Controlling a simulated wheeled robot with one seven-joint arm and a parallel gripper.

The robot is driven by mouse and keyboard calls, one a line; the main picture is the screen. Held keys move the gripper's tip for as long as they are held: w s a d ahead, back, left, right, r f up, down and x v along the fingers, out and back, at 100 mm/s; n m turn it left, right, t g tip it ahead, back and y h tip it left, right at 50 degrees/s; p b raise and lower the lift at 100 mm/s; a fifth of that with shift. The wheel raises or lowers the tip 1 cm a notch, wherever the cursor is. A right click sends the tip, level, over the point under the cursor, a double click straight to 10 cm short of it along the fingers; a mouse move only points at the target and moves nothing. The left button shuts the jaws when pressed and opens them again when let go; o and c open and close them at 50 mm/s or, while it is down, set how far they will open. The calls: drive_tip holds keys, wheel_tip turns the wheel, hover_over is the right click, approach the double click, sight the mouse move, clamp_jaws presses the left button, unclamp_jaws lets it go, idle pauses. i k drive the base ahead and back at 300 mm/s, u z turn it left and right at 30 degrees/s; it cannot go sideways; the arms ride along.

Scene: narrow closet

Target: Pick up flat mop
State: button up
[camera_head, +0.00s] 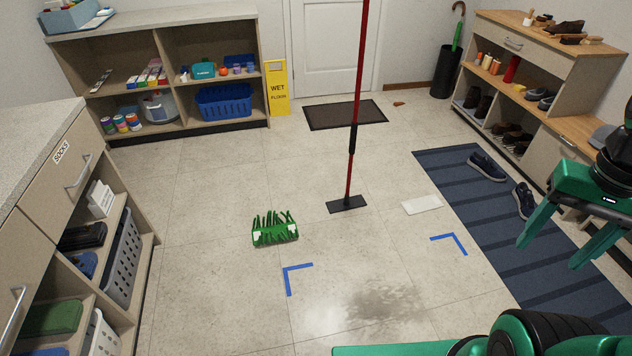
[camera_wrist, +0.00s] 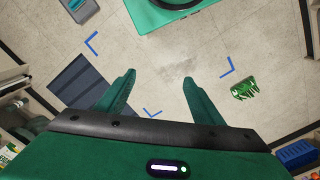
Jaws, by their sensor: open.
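The flat mop (camera_head: 353,138) stands upright on the floor near the middle of the head view. It has a long red handle with a black grip section, and its top runs out of the picture. Its flat dark head (camera_head: 347,204) rests on the tiles. My gripper (camera_head: 549,255) is at the right of the head view, above the striped mat and well apart from the mop. In the wrist view my gripper (camera_wrist: 159,78) has its two green fingers spread with nothing between them. I cannot make out the mop in the wrist view.
Blue tape corners (camera_head: 297,277) mark the floor around a dark stain (camera_head: 385,303). A yellow wet-floor sign (camera_head: 277,87) stands behind. Shelves line both sides; the central floor is mostly open.

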sight(349, 203)
drive_tip(key=k, duration=0.65)
drive_tip(key=z, duration=0.55)
drive_tip(key=i, duration=2)
drive_tip(key=u, duration=0.6)
drive_tip(key=i, duration=0.45)
drive_tip(key=u, duration=0.3)
